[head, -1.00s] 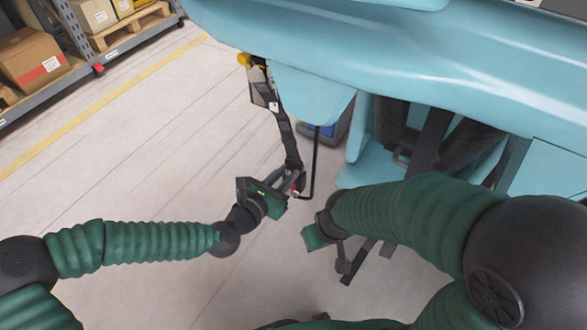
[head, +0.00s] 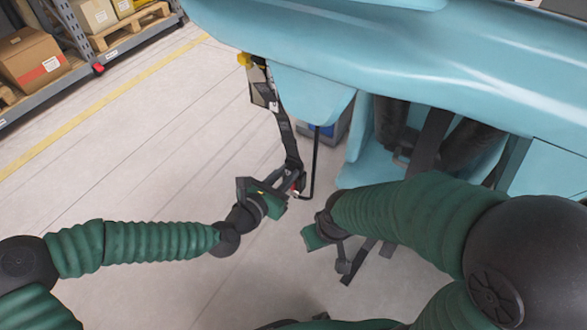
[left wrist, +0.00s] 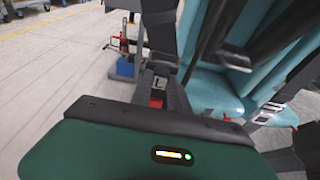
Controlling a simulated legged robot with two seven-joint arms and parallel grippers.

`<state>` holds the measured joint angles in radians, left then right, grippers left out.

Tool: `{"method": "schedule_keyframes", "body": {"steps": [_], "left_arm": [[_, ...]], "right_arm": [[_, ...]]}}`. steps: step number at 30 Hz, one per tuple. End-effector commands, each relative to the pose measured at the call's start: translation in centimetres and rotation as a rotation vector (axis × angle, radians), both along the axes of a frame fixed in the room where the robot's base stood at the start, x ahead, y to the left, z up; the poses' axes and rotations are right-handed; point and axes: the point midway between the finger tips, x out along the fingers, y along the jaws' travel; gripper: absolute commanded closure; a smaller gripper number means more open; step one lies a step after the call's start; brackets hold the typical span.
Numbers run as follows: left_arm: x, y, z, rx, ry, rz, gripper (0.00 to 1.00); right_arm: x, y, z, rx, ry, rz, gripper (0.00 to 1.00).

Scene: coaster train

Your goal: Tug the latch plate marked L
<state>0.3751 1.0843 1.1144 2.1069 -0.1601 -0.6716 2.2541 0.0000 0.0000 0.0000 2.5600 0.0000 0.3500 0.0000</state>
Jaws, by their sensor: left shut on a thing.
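My left gripper (head: 292,184) is shut at the lower end of a dark belt strap (head: 282,125) that hangs beside the light blue coaster car. In the left wrist view, a metal latch plate (left wrist: 162,72) and a red buckle part (left wrist: 157,101) show between the fingers, beyond the green gripper body. Whether the plate is seated in the buckle cannot be made out. No letter L is readable. My right gripper (head: 354,264) hangs low in front of the car, away from the belt; its finger gap is unclear.
The blue car body (head: 400,55) spans the top and right. A thin black bent rod (head: 315,165) stands close beside my left gripper. Shelving with boxes (head: 35,60) is at the upper left. The floor left of the belt is clear.

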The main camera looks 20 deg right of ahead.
Motion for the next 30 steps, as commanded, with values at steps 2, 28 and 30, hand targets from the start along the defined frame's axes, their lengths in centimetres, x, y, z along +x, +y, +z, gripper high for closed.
{"method": "schedule_keyframes", "body": {"steps": [2, 28, 30], "left_arm": [[0.02, 0.01, 0.03, -0.001, -0.001, 0.001, 1.00], [0.01, -0.03, 0.49, -0.002, -0.003, 0.001, 0.65], [0.02, -0.02, 0.44, -0.002, -0.003, 0.001, 0.55]], "right_arm": [[0.00, 0.00, 0.00, 0.000, 0.000, 0.000, 0.64], [0.00, 0.00, 0.35, 0.000, 0.000, 0.000, 0.64], [0.00, 0.00, 0.35, 0.000, 0.000, 0.000, 0.64]]}}
